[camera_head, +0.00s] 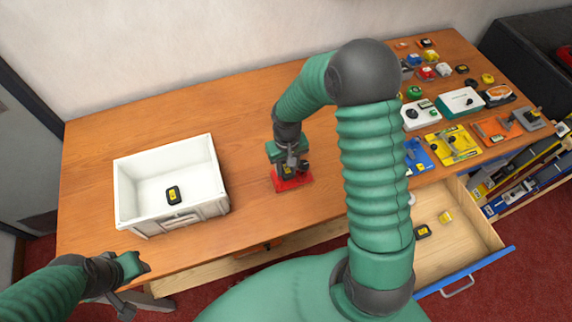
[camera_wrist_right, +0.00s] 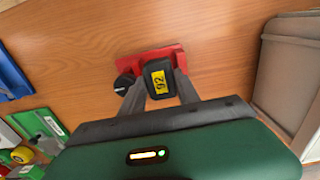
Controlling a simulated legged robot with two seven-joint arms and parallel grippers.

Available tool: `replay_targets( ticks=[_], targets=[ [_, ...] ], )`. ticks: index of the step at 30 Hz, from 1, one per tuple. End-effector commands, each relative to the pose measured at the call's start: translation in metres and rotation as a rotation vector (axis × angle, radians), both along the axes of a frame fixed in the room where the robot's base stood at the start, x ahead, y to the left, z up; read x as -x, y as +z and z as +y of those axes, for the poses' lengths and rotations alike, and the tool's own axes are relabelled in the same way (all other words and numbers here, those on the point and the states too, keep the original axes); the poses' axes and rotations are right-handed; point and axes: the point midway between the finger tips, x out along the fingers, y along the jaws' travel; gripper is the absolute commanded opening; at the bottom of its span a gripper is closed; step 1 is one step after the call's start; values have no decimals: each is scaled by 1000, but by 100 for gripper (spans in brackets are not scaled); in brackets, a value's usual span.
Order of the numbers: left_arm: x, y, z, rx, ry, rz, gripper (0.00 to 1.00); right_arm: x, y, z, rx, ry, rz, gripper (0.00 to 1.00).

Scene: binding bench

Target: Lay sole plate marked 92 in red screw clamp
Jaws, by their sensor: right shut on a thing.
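The red screw clamp (camera_head: 292,182) lies on the wooden bench, in the middle of the head view. It also shows in the right wrist view (camera_wrist_right: 150,60), with a black knob at its left. My right gripper (camera_head: 290,164) is over the clamp and shut on the sole plate marked 92 (camera_wrist_right: 160,82), a dark block with a yellow label. The plate is at the clamp and overlaps it in the wrist view; I cannot tell whether it rests in it. My left gripper (camera_head: 132,268) is at the bench's front left, away from the clamp; its fingers are unclear.
A white bin (camera_head: 215,212) with a dark yellow-labelled block (camera_head: 173,195) inside stands to the left. An open drawer (camera_head: 480,232) at front right holds small blocks. Several coloured clamps and boxes crowd the bench's right side. Bare wood lies between bin and clamp.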

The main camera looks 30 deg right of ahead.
Motion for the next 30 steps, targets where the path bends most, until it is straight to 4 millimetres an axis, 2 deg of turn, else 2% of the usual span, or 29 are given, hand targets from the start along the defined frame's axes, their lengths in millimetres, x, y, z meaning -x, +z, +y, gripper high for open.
replay_targets(
  ticks=[11,12,17,26,28,30],
  targets=[
    [0,-1,0,0,0,0,36,0,-2,-1,0,0,-1,9],
    [0,-1,0,0,0,0,36,0,-2,-1,0,0,-1,40],
    [0,-1,0,0,0,0,36,0,-2,-1,0,-1,-1,61],
    [0,-1,0,0,0,0,36,0,-2,-1,1,-1,0,64],
    [0,-1,0,0,0,0,36,0,-2,-1,1,-1,0,73],
    [0,-1,0,0,0,0,36,0,-2,-2,2,-1,0,74]
  ],
)
